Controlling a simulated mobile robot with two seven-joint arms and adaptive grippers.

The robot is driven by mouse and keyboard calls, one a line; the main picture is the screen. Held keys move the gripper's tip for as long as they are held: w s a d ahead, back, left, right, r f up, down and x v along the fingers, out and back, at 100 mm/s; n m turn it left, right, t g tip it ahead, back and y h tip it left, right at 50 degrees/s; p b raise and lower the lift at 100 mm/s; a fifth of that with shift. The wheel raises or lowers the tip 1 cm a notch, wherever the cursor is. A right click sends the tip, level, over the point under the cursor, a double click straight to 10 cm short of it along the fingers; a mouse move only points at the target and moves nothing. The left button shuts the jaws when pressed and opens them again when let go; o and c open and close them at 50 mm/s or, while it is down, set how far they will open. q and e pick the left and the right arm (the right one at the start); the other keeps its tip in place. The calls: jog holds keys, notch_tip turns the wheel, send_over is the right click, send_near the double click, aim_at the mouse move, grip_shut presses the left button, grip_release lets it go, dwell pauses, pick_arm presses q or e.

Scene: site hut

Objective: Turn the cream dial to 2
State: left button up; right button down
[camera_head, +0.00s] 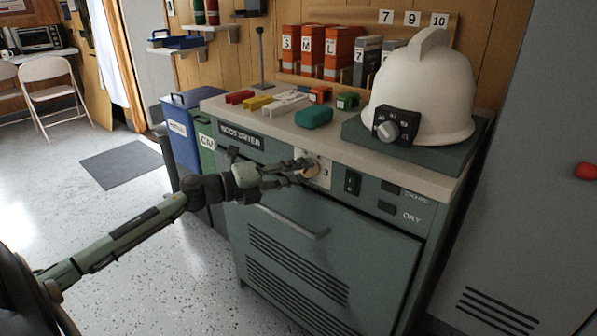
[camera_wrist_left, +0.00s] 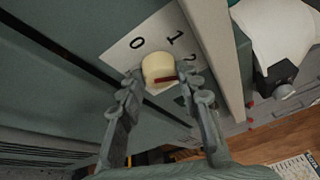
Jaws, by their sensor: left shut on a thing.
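The cream dial (camera_head: 311,167) sits on the front panel of the green boot dryer (camera_head: 290,250), on a white number plate. In the head view, a 3 shows right of it. In the left wrist view, the dial (camera_wrist_left: 158,67) has a dark red mark on its face, toward the lower right. The plate (camera_wrist_left: 124,55) shows 0 and 1, with a partly hidden numeral to the right. My left gripper (camera_head: 299,171) is shut on the dial, one finger on each side; its fingers also show in the left wrist view (camera_wrist_left: 160,84). My right gripper is out of view.
A white helmet (camera_head: 421,95) and several coloured blocks are on top. Blue and green bins (camera_head: 186,130) stand left of the dryer.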

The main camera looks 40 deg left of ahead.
pick_arm(q)
jog(key=o, duration=1.2)
jog(key=shift+c, duration=0.2)
jog(key=shift+s+a, duration=0.1)
jog(key=shift+s, duration=0.1)
jog(key=v, duration=1.1)
jog(key=shift+s+a, duration=0.15)
jog(key=shift+s, duration=0.1)
jog(key=shift+r, duration=0.1)
